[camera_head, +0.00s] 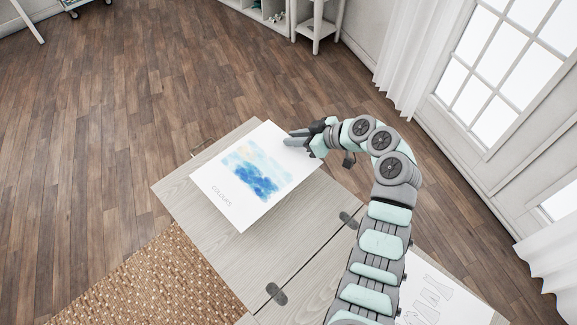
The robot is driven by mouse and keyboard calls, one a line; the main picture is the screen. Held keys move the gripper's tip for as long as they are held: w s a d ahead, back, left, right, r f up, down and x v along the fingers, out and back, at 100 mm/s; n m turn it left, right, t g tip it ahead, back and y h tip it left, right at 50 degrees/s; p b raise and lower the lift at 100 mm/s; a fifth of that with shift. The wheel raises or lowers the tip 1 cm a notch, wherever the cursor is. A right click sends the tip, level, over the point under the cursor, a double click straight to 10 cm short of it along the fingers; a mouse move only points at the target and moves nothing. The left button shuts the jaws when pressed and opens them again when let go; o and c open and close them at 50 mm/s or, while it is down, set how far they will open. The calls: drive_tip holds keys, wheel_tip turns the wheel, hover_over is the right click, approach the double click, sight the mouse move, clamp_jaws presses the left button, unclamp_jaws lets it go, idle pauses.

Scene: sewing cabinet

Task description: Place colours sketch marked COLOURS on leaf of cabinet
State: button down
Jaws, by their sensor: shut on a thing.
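The colours sketch (215,180) is a white sheet with blue and yellow watercolour patches and the word COLOURS near its lower left edge. It is over the pale wooden leaf (176,189) of the cabinet. My gripper (291,138) is shut on the sheet's upper right edge. The sheet looks flat and roughly in line with the leaf, but I cannot tell whether it touches the leaf or hangs just above it. The gripper's fingertips partly cover the sheet's edge.
Dark hinges (276,293) join the leaf to the rest of the cabinet top. Another sheet with outlined drawings (437,290) lies at the lower right, partly behind my arm. A woven rug (165,280) lies on the floor at lower left. A window and curtains are at right.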

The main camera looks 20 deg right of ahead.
wheel_tip(320, 180, down, 12)
drive_tip(key=shift+r+b, duration=0.2)
drive_tip(key=shift+b, duration=0.7)
drive_tip(key=c, duration=1.3)
unclamp_jaws()
drive_tip(key=shift+r, duration=0.1)
drive_tip(key=shift+c, duration=0.2)
drive_tip(key=shift+d, duration=0.1)
drive_tip(key=p+v, duration=0.1)
drive_tip(key=v, duration=1.1)
drive_tip(key=shift+p, duration=0.35)
